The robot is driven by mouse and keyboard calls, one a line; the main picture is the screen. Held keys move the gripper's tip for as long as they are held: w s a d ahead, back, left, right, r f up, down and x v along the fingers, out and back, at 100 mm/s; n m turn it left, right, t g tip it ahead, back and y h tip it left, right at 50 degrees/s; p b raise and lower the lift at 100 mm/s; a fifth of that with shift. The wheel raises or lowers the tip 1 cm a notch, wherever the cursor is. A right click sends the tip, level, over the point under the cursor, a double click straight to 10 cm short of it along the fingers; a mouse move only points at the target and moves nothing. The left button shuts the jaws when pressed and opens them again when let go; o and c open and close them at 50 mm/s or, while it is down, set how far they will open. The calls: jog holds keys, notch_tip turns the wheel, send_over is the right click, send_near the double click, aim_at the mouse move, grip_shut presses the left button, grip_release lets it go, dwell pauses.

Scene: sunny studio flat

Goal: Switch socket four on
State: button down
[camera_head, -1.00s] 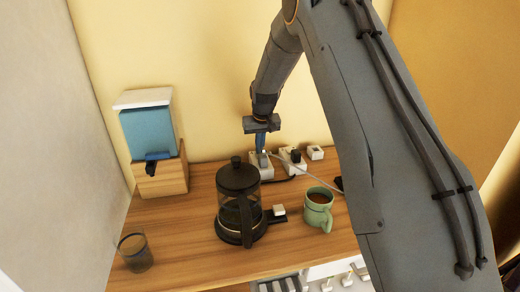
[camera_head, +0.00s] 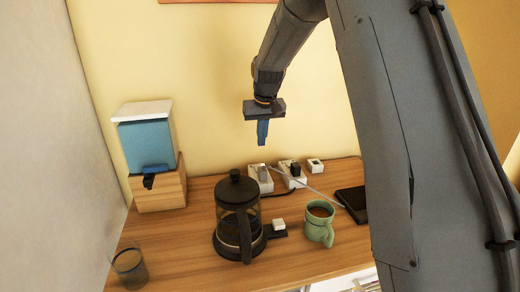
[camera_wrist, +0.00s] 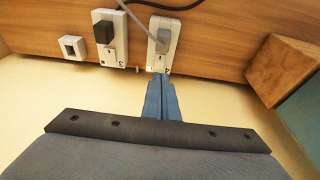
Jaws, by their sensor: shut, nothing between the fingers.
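My gripper (camera_head: 262,143) is shut and empty, with its blue fingers pointing down in the air above the white sockets at the back of the counter. One white socket (camera_head: 261,181) stands behind the coffee press; it also shows in the wrist view (camera_wrist: 164,40), just beyond the fingertips (camera_wrist: 160,80). I cannot clearly read its number or its switch position. A second white socket (camera_head: 292,178) holds a dark plug and is marked 3 in the wrist view (camera_wrist: 110,54). The gripper is apart from both.
A black coffee press (camera_head: 237,216) and a green mug (camera_head: 319,224) stand in front of the sockets. A small white square unit (camera_head: 315,165) and a dark flat object (camera_head: 353,203) are at right. A blue dispenser (camera_head: 147,145) and a glass (camera_head: 130,269) are at left. A pale cable crosses the counter.

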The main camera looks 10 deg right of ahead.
jog(key=shift+v, duration=0.8)
jog(key=shift+s, duration=0.2)
jog(key=shift+s+f, duration=0.1)
jog(key=s+f, duration=0.3)
jog(key=s, duration=0.8)
jog(key=s+f+g+b, duration=0.1)
jog(key=s+f, duration=0.3)
jog(key=s, duration=0.7)
jog(key=s+f+b, duration=0.1)
jog(key=s+f, duration=0.2)
jog(key=s, duration=0.9)
jog(key=shift+f+g, duration=0.35)
jog(key=shift+g, duration=0.05)
